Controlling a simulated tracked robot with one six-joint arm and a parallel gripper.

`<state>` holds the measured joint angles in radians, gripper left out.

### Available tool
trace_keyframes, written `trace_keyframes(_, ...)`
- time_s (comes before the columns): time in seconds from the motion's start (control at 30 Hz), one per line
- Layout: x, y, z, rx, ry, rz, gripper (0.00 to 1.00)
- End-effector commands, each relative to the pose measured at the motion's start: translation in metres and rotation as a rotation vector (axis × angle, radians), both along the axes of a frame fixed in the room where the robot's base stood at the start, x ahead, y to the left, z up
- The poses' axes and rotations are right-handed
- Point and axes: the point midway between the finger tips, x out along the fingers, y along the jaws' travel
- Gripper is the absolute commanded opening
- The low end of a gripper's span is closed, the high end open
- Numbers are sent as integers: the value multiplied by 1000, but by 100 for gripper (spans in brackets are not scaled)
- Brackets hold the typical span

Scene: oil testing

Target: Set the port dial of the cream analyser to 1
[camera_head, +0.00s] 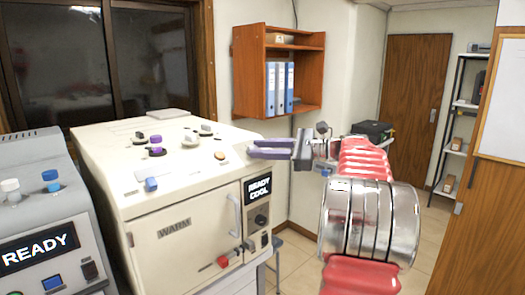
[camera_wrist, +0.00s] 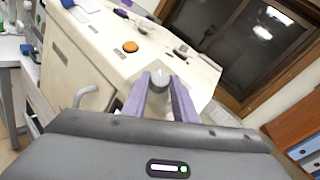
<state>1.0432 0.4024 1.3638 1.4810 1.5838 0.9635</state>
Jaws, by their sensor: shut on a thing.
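In the wrist view, my gripper (camera_wrist: 160,84) is shut on a round grey dial (camera_wrist: 160,75) with a pale pointer mark on top. The dial's number scale is not legible. An orange button (camera_wrist: 130,46) sits near the dial and also shows in the head view (camera_head: 220,155).
Purple knobs (camera_head: 156,151), a blue knob (camera_head: 151,184) and grey fittings stand on the analyser's top. A grey machine (camera_head: 40,210) reading "READY" stands at the left. A wooden wall shelf (camera_head: 250,65) with blue binders hangs behind my gripper. Clear floor lies at the right.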

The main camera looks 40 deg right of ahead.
Motion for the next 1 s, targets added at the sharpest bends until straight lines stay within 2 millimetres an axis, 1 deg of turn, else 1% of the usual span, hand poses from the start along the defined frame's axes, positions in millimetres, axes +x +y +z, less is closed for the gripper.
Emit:
trace_keyframes(0.4, 1, 1, -1, -4, 1, 9, 3)
trace_keyframes(0.43, 1, 1, -1, -4, 1, 9, 27)
trace_keyframes(0.6, 1, 1, 0, -4, 0, 8, 39)
trace_keyframes(0.7, 0, 1, 0, -4, 0, 7, 44)
trace_keyframes(1.0, -2, -1, 0, -3, 1, 6, 44)
